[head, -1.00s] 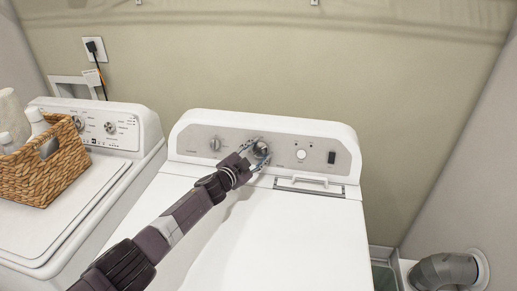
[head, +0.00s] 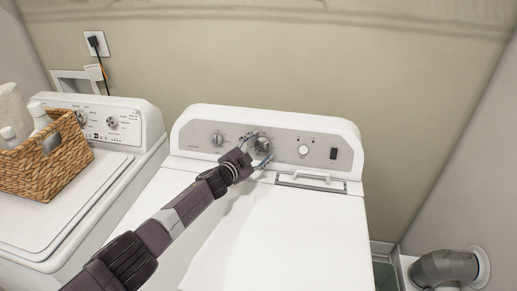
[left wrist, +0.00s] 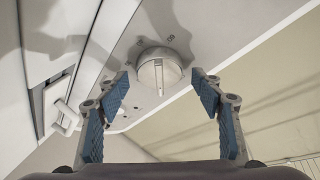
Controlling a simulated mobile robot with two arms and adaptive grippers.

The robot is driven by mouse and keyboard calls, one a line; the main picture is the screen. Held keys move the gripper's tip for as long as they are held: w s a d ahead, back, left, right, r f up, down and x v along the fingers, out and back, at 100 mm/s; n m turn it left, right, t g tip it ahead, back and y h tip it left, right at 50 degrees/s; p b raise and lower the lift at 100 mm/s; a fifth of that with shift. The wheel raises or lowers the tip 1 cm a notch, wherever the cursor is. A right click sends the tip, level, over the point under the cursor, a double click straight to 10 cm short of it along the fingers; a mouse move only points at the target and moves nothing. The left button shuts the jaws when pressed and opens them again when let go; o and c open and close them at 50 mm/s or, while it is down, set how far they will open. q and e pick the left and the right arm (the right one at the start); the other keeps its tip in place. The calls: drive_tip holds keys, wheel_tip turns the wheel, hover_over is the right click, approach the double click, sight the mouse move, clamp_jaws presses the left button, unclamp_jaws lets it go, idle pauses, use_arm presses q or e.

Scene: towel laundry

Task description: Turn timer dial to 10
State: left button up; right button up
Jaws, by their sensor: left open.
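The timer dial (head: 263,143) is a round grey knob in the middle of the dryer's control panel (head: 291,148). In the left wrist view the dial (left wrist: 160,70) shows a raised ridge across its face and small printed markings around it, too blurred to read surely. My left gripper (head: 257,150) is open in front of the dial, partly covering it in the head view. In the left wrist view its blue-padded fingers (left wrist: 160,92) stand to either side, just short of the dial, with a gap and nothing between the pads. My right gripper is not in view.
The dryer's white top (head: 290,235) is clear. A wicker basket (head: 45,165) with bottles stands on the washer at left. A grey duct (head: 445,266) is at lower right.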

use_arm(q)
drive_tip(key=shift+s+a, duration=0.55)
drive_tip(key=shift+s, duration=0.05)
drive_tip(key=v, duration=1)
drive_tip(key=shift+s, duration=0.25)
drive_tip(key=shift+r, duration=0.1)
